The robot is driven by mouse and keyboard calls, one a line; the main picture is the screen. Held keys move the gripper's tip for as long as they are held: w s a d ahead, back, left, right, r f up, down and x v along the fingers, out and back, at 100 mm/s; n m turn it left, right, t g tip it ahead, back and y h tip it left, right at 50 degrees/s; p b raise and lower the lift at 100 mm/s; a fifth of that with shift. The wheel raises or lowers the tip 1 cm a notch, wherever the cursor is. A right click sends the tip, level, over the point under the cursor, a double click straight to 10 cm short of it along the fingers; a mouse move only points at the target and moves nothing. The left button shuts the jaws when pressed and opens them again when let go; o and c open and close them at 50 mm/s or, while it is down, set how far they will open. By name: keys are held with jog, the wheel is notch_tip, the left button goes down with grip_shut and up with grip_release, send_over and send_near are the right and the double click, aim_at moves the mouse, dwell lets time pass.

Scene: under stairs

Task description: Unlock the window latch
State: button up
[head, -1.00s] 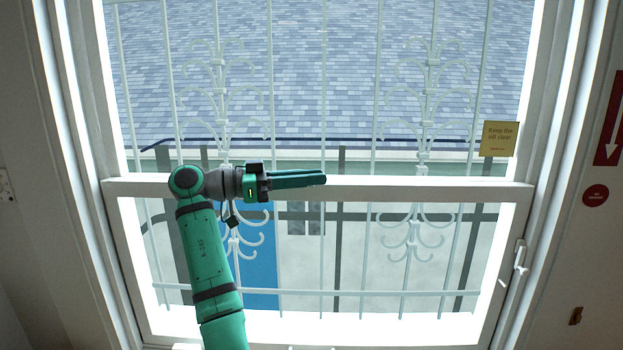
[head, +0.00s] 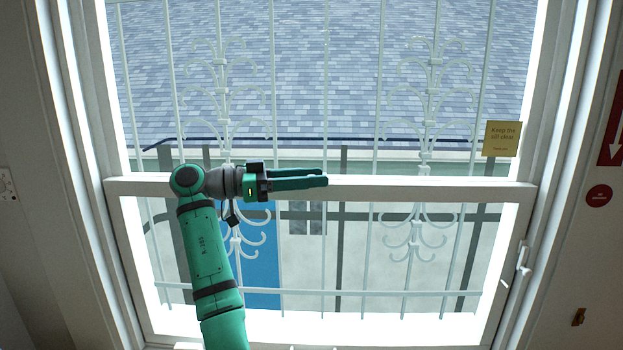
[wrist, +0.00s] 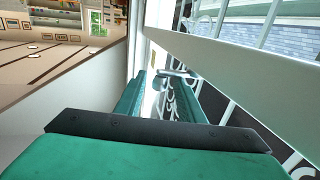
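The window latch (head: 523,258) is a small white handle on the right side of the window (head: 430,189), beside the lower pane. My gripper (head: 327,177) is in front of the window's middle rail, pointing right, well to the left of the latch and higher than it. In the wrist view its two green fingers (wrist: 158,88) stand apart with an empty gap between them, so it is open. I cannot make out the latch in the wrist view.
White ornamental bars (head: 420,150) stand behind the glass. A yellow note (head: 502,138) is on the right of the upper pane. A red arrow sign (head: 611,135) and a round red sign (head: 599,196) are on the right wall. Nothing visible stands between gripper and latch.

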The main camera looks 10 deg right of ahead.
jog(key=a, duration=1)
jog(key=shift+w+a, duration=0.2)
jog(key=shift+a, duration=0.1)
jog(key=shift+d, duration=0.1)
